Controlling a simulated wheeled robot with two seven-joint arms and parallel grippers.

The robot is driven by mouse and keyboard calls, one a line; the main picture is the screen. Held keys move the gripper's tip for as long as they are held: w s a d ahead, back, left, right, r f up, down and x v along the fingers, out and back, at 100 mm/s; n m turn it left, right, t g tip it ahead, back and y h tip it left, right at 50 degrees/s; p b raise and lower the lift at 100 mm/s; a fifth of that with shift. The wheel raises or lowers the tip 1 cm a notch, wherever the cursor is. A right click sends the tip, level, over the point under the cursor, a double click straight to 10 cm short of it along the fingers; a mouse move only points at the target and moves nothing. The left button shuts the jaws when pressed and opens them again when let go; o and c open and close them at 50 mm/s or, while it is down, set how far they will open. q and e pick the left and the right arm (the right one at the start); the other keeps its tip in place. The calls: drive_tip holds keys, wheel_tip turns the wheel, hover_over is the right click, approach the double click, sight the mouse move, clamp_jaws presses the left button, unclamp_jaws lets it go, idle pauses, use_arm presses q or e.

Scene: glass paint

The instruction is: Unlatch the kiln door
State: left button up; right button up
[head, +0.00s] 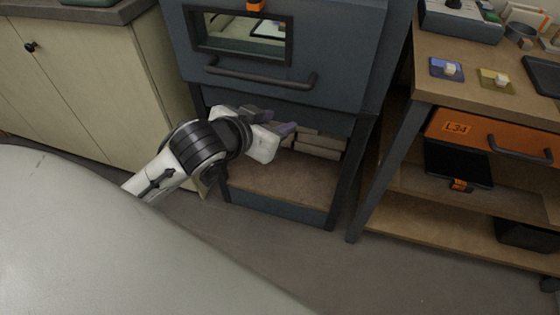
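The kiln (345,60) is a dark blue-grey cabinet on legs at the top middle of the head view. Its door front has a window (240,34) and a dark bar handle (262,80). An orange part (255,5) shows above the window at the top edge of the picture; it is cut off, and I cannot tell if it is the latch. My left gripper (279,120) is below the handle, in front of the kiln's open lower shelf, apart from the handle. Its fingers look spread, with nothing seen between them. My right gripper is out of view.
Pale slabs lie on the shelf (275,178) under the kiln. A pale cabinet (75,75) stands at the left. A wooden workbench (440,85) with an orange drawer (485,137) and coloured tiles stands at the right. Floor shows between kiln and bench.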

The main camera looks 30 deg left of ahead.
use_arm(q)
drive_tip(key=s+d+f+g+h, duration=0.1)
drive_tip(key=s+d+f, duration=0.2)
drive_tip(key=f, duration=0.5)
drive_tip(key=shift+s+f+m+p, duration=0.15)
drive_tip(key=shift+f+m+p, duration=0.15)
drive_tip(key=shift+m+p, duration=0.1)
